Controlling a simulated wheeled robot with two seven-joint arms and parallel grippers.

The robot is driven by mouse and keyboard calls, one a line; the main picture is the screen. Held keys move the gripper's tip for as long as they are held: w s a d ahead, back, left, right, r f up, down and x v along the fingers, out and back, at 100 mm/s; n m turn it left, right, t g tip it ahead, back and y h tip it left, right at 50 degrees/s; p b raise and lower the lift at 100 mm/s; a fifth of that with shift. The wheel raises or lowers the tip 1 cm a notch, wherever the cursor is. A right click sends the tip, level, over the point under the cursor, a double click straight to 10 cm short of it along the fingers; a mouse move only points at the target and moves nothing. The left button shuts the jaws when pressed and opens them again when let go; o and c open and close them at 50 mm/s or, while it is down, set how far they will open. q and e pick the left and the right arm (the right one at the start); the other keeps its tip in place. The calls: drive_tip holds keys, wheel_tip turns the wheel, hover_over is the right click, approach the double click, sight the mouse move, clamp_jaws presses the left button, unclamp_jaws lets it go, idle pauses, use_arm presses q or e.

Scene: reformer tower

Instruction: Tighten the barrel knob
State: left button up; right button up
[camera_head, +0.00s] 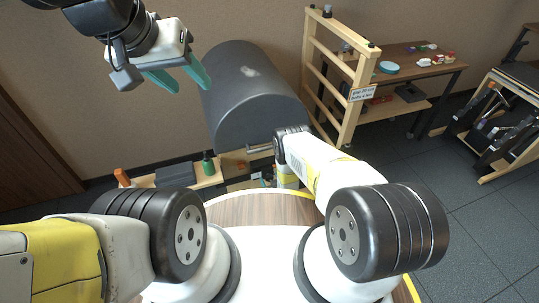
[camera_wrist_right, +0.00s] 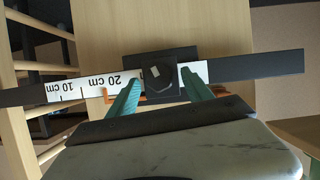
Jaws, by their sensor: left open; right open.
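The barrel knob (camera_wrist_right: 157,87) is a dark knob on a black square block in the right wrist view. The block sits on a dark bar (camera_wrist_right: 255,66) with a white centimetre scale (camera_wrist_right: 85,87). My right gripper (camera_wrist_right: 160,73) is open, with one teal finger on each side of the knob; I cannot tell whether they touch it. The grey barrel (camera_head: 250,95) stands ahead in the head view, where my right arm reaches its lower front and the right fingertips are hidden. My left gripper (camera_head: 194,89) is open and empty, raised at the barrel's upper left.
A wooden ladder frame (camera_head: 352,95) stands right of the barrel, with a table (camera_head: 425,62) of small objects behind it. The floor at right is partly clear.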

drive_tip(key=shift+c, duration=0.2)
clamp_jaws()
idle(0.3)
drive_tip(key=shift+w+d+m+y, duration=0.1)
drive_tip(key=shift+d+m+y, duration=0.15)
drive_tip(key=shift+m+y, duration=0.45)
drive_tip(key=shift+d+f+m+g+y, duration=0.1)
drive_tip(key=shift+m+g+y, duration=0.3)
drive_tip(key=shift+m+y, duration=0.75)
drive_tip(key=shift+m+h, duration=0.25)
drive_tip(key=shift+m, duration=0.3)
drive_tip(key=shift+o, duration=0.2)
unclamp_jaws()
